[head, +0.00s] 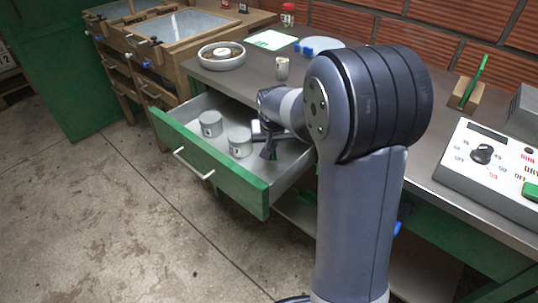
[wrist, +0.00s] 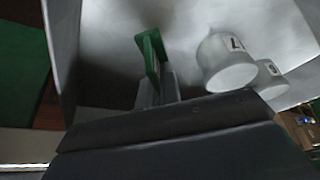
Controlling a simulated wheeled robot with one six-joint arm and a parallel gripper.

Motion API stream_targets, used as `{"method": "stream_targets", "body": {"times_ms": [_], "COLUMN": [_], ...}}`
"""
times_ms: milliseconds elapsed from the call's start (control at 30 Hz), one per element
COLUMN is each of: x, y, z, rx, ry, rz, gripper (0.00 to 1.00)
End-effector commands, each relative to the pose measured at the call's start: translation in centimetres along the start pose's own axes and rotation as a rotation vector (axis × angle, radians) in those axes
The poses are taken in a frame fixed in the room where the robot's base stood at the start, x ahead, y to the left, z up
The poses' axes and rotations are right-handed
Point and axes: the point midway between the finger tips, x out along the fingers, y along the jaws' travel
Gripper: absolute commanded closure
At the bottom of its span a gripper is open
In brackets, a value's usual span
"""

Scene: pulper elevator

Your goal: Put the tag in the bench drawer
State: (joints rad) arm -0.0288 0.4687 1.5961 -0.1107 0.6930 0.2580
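The bench drawer (head: 212,160) is pulled open, with a green front and a grey inside. My gripper (head: 268,150) is down inside the drawer, near its right side, pointing downward. In the wrist view, the fingers of my gripper (wrist: 158,88) are close together on a green tag (wrist: 151,50), which juts out beyond the fingertips, seen nearly edge-on. In the head view the tag is mostly hidden by my gripper. Whether the tag touches the drawer floor I cannot tell.
Two pale labelled cylinders (head: 211,123) (head: 239,142) stand in the drawer, left of my gripper; they also show in the wrist view (wrist: 226,62) (wrist: 270,78). On the bench above are a round dish (head: 222,62), a small cup (head: 282,68) and a control box (head: 490,160).

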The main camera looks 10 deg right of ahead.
Motion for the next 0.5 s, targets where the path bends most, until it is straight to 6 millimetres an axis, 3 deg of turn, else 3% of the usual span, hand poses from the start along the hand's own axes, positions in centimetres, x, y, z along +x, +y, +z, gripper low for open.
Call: {"method": "stream_targets", "body": {"times_ms": [200,500], "x": [3.5,4.2], "y": [0.0,0.0], "z": [1.5,1.8], "rx": [-0.002,-0.001], "ry": [-0.003,0.001], "rz": [0.001,0.000], "gripper": [1.00,1.00]}}
